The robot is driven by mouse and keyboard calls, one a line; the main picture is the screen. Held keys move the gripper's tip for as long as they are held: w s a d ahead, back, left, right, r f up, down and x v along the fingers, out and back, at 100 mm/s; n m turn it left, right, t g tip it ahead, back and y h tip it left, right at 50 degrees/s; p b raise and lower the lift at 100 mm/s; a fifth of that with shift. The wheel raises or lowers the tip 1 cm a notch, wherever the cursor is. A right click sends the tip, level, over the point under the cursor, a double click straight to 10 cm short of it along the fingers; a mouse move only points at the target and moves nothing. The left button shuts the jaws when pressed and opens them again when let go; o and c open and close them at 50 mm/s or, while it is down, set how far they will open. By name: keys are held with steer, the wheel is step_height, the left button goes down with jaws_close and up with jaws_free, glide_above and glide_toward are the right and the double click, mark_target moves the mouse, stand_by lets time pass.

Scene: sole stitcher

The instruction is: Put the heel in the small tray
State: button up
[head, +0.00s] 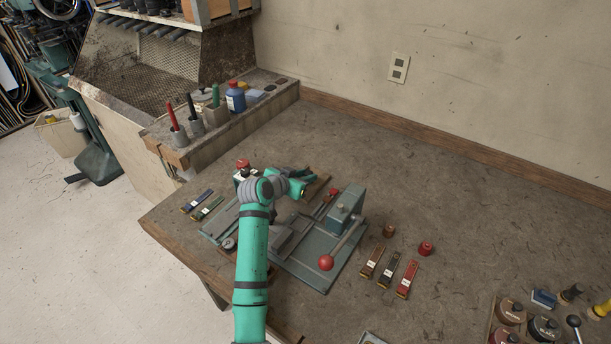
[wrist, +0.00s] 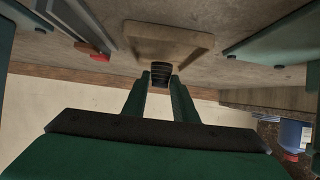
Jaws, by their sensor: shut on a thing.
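My gripper (wrist: 161,82) is shut on the heel (wrist: 161,74), a small dark piece with stacked layers between the fingertips. The small tray (wrist: 205,42) is pale brown wood with a raised rim and shows just beyond the heel in the wrist view. The heel overlaps the tray's edge in that picture; I cannot tell whether it touches. In the head view my gripper (head: 309,173) is over the back of the bench fixture. A brown edge beside it may be the tray, and my arm hides much there. The heel cannot be made out in the head view.
A grey-green press with a red ball lever (head: 326,263) stands right of my arm. A ledge with a blue bottle (head: 236,100) runs behind left. The bench's back right is clear.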

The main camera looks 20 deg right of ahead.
steer(key=shift+f, duration=0.25)
steer(key=shift+s+f, duration=0.1)
steer(key=shift+f, duration=0.25)
steer(key=o, duration=1)
steer(key=shift+s+f, duration=0.1)
steer(key=shift+f, duration=0.1)
steer(key=shift+r, duration=0.25)
steer(key=v, duration=0.8)
steer(key=r+v, duration=0.1)
steer(key=v, duration=0.3)
steer(key=shift+r, duration=0.2)
steer(key=shift+d, duration=0.1)
